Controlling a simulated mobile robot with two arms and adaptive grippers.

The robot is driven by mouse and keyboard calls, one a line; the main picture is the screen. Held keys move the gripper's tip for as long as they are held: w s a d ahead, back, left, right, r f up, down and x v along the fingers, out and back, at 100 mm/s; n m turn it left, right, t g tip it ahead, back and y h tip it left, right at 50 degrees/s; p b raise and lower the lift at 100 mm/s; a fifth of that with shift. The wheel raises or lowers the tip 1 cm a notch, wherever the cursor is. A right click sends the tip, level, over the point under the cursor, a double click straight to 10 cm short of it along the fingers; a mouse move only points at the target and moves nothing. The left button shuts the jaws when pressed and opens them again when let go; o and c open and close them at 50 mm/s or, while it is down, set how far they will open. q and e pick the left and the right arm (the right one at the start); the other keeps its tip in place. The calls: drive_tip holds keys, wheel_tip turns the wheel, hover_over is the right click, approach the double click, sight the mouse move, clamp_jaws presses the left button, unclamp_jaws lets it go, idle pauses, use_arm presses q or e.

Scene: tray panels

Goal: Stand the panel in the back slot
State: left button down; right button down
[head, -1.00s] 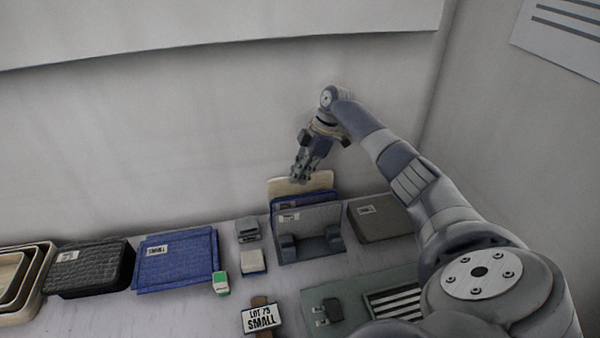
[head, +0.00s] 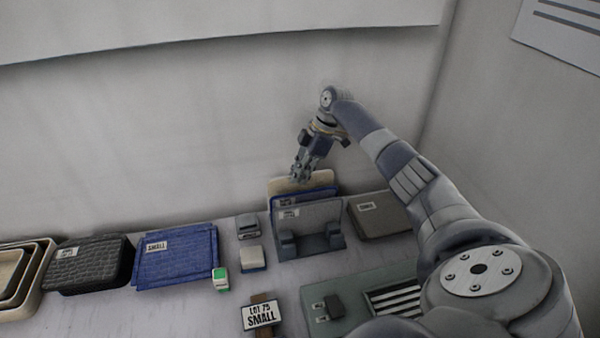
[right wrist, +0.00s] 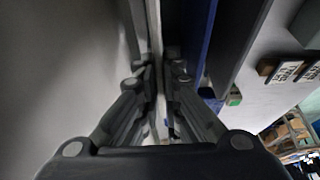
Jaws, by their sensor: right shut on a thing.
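A beige panel (head: 284,185) stands roughly upright at the rear of the rack, close to the wall. My right gripper (head: 299,179) is shut on its top edge from above. In the right wrist view the panel's pale edge (right wrist: 154,25) runs between the fingers (right wrist: 160,85). A blue panel (head: 325,192) stands in front of it, with a grey panel (head: 318,212) in front of that in the rack (head: 308,244). The beige panel's lower part is hidden, so I cannot tell whether it is seated in the back slot. My left gripper is not in view.
A grey case (head: 380,220) lies close right of the rack. Small grey and white blocks (head: 252,258) stand left of it. Blue (head: 178,262) and black (head: 88,268) flat items lie further left. A "LOT 75 SMALL" sign (head: 262,314) and a green-grey tray (head: 325,292) are in front.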

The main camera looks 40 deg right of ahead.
drive_tip(key=shift+f+b, duration=0.5)
drive_tip(key=shift+f, duration=0.6)
idle(0.4)
idle(0.3)
drive_tip(key=c, duration=1.7)
unclamp_jaws()
drive_tip(key=v, duration=1.2)
drive_tip(key=shift+f, duration=0.1)
